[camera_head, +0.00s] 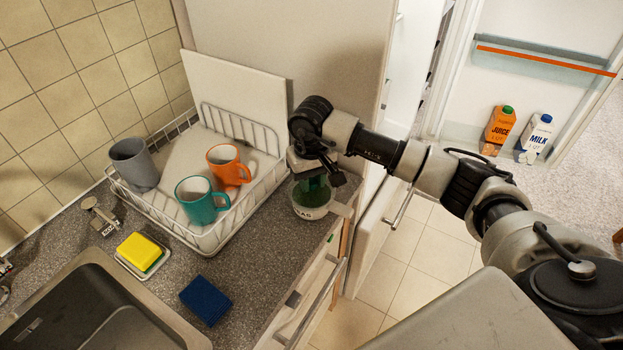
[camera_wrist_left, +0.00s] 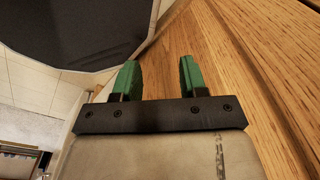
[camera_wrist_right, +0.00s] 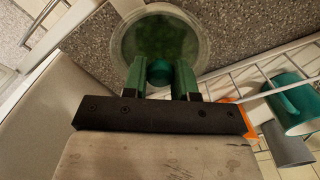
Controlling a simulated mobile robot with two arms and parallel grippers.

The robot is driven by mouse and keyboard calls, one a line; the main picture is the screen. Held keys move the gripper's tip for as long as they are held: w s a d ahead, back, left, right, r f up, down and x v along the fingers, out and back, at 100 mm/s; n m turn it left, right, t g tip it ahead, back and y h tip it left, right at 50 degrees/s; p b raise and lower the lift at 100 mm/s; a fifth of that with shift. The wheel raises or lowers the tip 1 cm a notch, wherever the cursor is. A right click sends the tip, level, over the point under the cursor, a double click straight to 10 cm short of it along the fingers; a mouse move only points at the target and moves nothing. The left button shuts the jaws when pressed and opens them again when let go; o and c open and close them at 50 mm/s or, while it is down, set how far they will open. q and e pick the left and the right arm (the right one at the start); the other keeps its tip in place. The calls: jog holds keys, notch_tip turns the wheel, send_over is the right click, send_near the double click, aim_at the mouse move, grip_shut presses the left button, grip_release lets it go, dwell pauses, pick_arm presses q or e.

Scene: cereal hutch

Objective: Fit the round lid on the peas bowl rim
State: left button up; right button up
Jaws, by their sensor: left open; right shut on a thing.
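The peas bowl (camera_head: 308,211), pale and labelled with letters ending in "AS", stands on the counter right of the dish rack, near the counter's front edge. My right gripper (camera_head: 316,181) is directly above it, pointing down. In the right wrist view my right gripper (camera_wrist_right: 159,70) is shut on the green knob of the round clear lid (camera_wrist_right: 128,40). Green peas show through the lid. The lid lies over the bowl's mouth; whether it is seated or slightly above the rim I cannot tell. My left gripper (camera_wrist_left: 158,78) is open and empty, away from the bowl.
The white dish rack (camera_head: 215,235) holds a grey mug (camera_head: 134,164), a teal mug (camera_head: 196,205) and an orange mug (camera_head: 228,168). A blue sponge (camera_head: 205,299) and a yellow sponge (camera_head: 139,250) lie near the sink (camera_head: 95,315). A tall white panel stands behind the bowl.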

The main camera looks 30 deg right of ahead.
jog(key=o, duration=1)
